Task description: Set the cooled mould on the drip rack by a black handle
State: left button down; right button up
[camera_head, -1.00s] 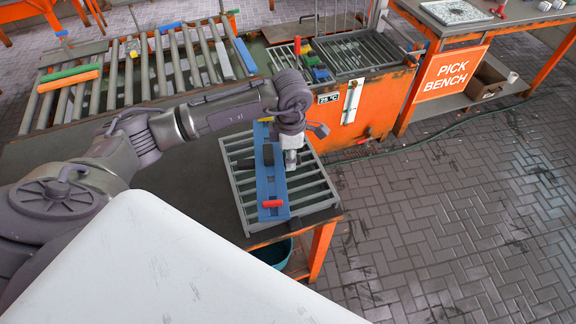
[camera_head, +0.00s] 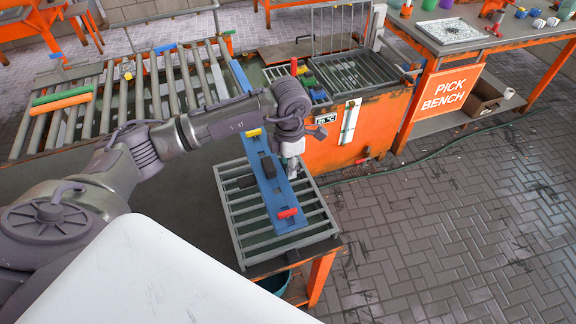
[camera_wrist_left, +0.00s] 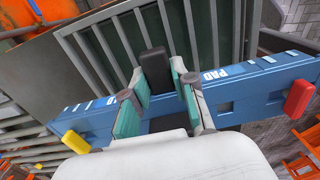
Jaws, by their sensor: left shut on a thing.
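The mould (camera_head: 262,184) is a long blue bar with a yellow end grip, a red end grip and black handles. It lies lengthwise over the drip rack (camera_head: 238,240), a grey slatted frame on the dark table; I cannot tell whether it touches the slats. My left gripper (camera_head: 291,167) is at the mould's right side. The blue mould (camera_wrist_left: 247,90) runs across that view. My right gripper is out of view.
A roller conveyor (camera_head: 110,95) with coloured bars is at the back left. An orange tank (camera_head: 340,150) with a temperature display stands behind the rack. The pick bench (camera_head: 500,45) is at the back right.

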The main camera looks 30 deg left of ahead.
pick_arm(q)
jog(key=shift+f+b, duration=0.65)
jog(key=shift+f, duration=0.15)
notch_tip(320, 180, down, 5)
jog(key=b, duration=0.4)
jog(key=shift+r, duration=0.15)
jog(key=shift+b, duration=0.3)
jog(key=shift+b, duration=0.3)
dwell(0.5)
jog(key=shift+s+f+b, duration=0.1)
jog(key=shift+f+b, duration=0.55)
jog(key=shift+b, duration=0.05)
dwell(0.7)
